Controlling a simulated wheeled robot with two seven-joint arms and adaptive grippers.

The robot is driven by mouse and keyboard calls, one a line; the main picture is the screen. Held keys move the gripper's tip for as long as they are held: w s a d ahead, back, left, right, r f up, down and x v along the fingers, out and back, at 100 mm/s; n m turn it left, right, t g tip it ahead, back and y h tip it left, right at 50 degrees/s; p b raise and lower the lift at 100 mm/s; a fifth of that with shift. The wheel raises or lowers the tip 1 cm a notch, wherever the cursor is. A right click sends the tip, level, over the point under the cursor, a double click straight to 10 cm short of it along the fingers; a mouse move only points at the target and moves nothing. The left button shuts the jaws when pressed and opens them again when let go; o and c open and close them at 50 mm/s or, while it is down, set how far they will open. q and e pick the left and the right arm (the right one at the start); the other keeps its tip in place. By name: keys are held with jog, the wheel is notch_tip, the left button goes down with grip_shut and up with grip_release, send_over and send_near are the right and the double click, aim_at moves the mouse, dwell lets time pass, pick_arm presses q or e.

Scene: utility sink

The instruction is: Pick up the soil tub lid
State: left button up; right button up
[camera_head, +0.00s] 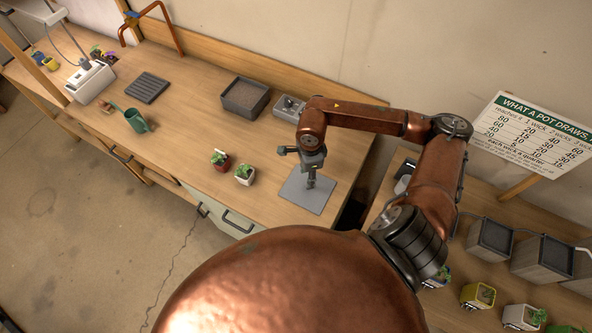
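A flat grey square plate, which looks like the soil tub lid (298,198), lies on the wooden bench near its right end. My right gripper (311,184) points down over the plate's upper right part. Its fingertips look close to the plate, but I cannot tell whether they touch it or whether the fingers are open. The dark grey soil tub (238,105), uncovered with brown soil inside, stands farther back on the bench. My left gripper is not in view.
Two small potted plants, one red pot (221,166) and one white pot (243,179), stand left of the plate. A grey box (287,108) sits behind it. A green watering can (136,121) and a ribbed tray (147,87) are farther left.

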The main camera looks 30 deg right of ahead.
jog(key=shift+w+d+f, duration=0.1)
jog(key=shift+w+d, duration=0.05)
jog(key=shift+w, duration=0.1)
jog(key=shift+f, duration=0.35)
jog(key=f, duration=0.2)
jog(key=f+p, duration=0.1)
jog(key=f, duration=0.3)
jog(key=shift+s+d+f+p, duration=0.2)
jog(key=shift+d+f+p, duration=0.05)
jog(key=shift+f+p, duration=0.1)
jog(key=shift+c, duration=0.2)
grip_shut()
